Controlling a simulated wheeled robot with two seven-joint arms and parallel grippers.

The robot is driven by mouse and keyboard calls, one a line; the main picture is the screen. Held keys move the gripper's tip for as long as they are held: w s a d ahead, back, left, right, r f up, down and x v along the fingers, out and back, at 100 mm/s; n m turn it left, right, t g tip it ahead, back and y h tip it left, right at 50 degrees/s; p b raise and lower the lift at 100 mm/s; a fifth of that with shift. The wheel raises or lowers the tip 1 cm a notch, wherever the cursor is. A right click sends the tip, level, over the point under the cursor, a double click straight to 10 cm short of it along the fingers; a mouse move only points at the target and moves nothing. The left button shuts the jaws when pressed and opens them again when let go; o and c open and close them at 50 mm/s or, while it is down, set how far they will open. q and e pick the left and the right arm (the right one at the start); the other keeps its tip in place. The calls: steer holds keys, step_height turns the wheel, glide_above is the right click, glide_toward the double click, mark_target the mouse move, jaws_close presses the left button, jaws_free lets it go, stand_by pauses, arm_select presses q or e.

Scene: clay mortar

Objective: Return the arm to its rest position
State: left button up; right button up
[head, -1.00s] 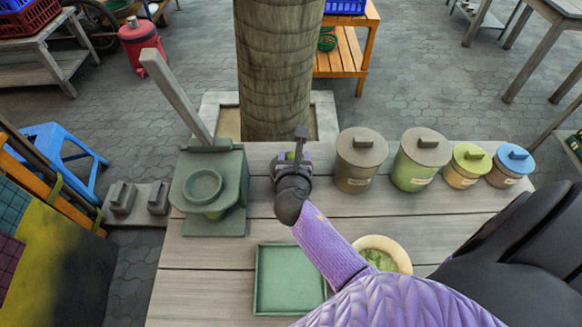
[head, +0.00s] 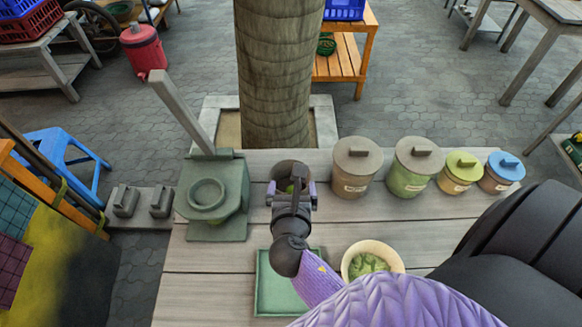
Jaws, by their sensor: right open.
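My right arm, with a purple sleeve, comes in from the lower right of the head view. Its gripper (head: 293,192) is open over the worktable, on the near side of a small dark, round vessel (head: 292,168), which may be the clay mortar. Something green shows inside the vessel, and the gripper hides its near part. I cannot tell whether the gripper touches it. A green square tray (head: 264,290) lies below the wrist and is partly covered by my arm. My left gripper is not in view.
A green press with a long lever (head: 212,200) stands on the left of the table (head: 200,258). Several lidded pots (head: 357,166) line the back right. A pale bowl with green contents (head: 372,262) sits close to my forearm. A thick trunk (head: 274,80) rises behind the table.

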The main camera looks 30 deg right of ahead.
steer(key=shift+s+a+r, duration=0.1)
steer(key=shift+s+a, duration=0.05)
steer(key=shift+s, duration=0.1)
